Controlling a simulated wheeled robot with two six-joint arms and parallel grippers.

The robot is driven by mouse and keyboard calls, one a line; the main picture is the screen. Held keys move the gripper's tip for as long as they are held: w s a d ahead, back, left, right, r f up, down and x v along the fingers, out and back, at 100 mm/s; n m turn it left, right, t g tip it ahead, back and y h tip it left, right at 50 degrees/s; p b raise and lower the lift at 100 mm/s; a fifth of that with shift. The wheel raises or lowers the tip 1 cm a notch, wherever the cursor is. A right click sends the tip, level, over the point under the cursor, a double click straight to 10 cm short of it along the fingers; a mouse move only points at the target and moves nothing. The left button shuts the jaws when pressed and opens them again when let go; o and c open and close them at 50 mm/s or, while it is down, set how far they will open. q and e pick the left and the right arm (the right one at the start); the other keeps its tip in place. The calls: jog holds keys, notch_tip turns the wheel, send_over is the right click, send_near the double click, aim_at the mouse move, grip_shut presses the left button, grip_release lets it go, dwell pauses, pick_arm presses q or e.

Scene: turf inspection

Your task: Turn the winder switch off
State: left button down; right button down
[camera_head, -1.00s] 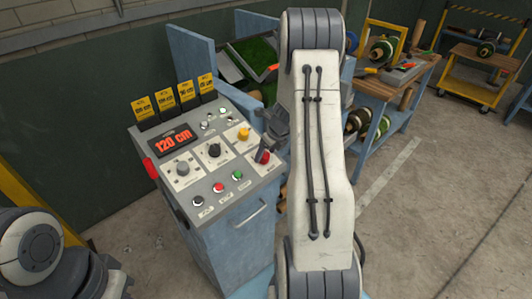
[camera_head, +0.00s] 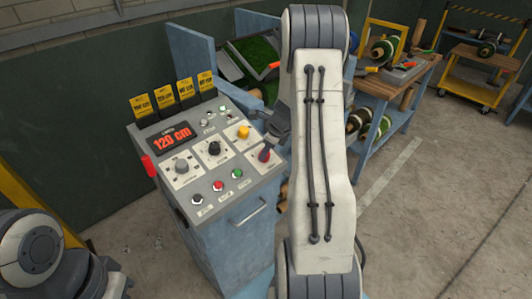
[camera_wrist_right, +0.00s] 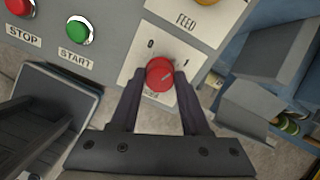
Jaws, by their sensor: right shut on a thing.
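The winder switch is a red round knob (camera_wrist_right: 160,73) on a white plate marked 0 and 1. It also shows in the head view (camera_head: 264,156) at the panel's lower right corner. My right gripper (camera_wrist_right: 159,77) has one finger on each side of the knob and is shut on it; it also shows in the head view (camera_head: 268,149). A short grey mark shows on the knob's face; which label it points to is hard to tell. My left gripper is out of view; only part of my left arm shows at lower left.
The control console (camera_head: 235,215) carries a red "120 cm" display (camera_head: 171,139), a yellow knob (camera_head: 243,131), a black knob (camera_head: 214,148), a grey knob (camera_head: 181,166) and push buttons, including a green START button (camera_wrist_right: 80,30). A wooden bench (camera_head: 390,85) stands behind at right. Open floor lies right.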

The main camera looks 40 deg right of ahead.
jog(key=n+b, duration=0.1)
jog(key=n, duration=0.2)
jog(key=shift+f+n+b, duration=0.1)
jog(key=shift+n+b, duration=0.2)
jog(key=shift+n, duration=0.1)
jog(key=n+b, duration=0.1)
jog(key=n, duration=0.2)
jog(key=shift+n+b, duration=0.3)
jog(key=shift+b, duration=0.05)
jog(key=n+b, duration=0.1)
jog(key=n, duration=0.2)
jog(key=shift+b, duration=0.4)
jog(key=shift+s+n+b, duration=0.1)
jog(key=shift+n+b, duration=0.45)
jog(key=shift+n, duration=1.15)
jog(key=shift+c, duration=1.9)
grip_release()
jog(key=v, duration=1)
jog(key=shift+r+b, duration=0.4)
jog(key=shift+b, duration=0.05)
